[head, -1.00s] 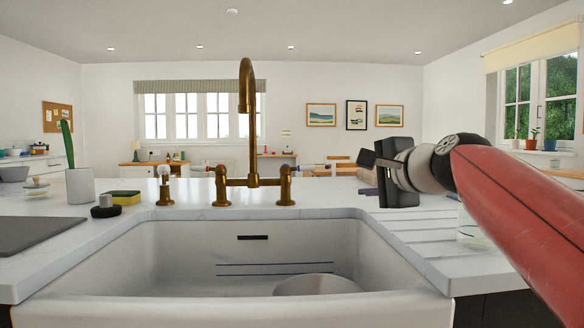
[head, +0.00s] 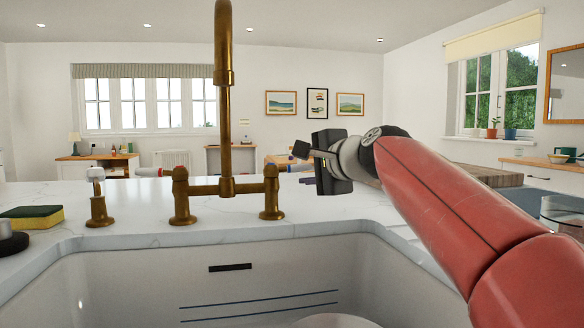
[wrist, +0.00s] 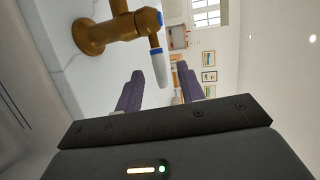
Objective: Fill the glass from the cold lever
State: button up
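A brass bridge tap (head: 225,120) stands behind the sink, with a left valve (head: 181,195) and a right valve (head: 271,195). In the wrist view a blue-banded white lever (wrist: 160,68) sticks out from a brass valve body (wrist: 100,36). My gripper (head: 300,153) is above and just right of the right valve, near its lever. A clear glass (head: 562,212) is partly in view at the right edge, behind my arm.
A brass side fitting (head: 98,205) and a sponge (head: 32,217) are left on the counter (head: 140,233). My red arm crosses the right side.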

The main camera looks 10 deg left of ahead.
aim_at(301, 167)
jog(key=x, duration=0.5)
jog(key=shift+w+a+p, duration=0.1)
jog(key=shift+w+p, duration=0.05)
jog(key=shift+p, duration=0.2)
grip_shut()
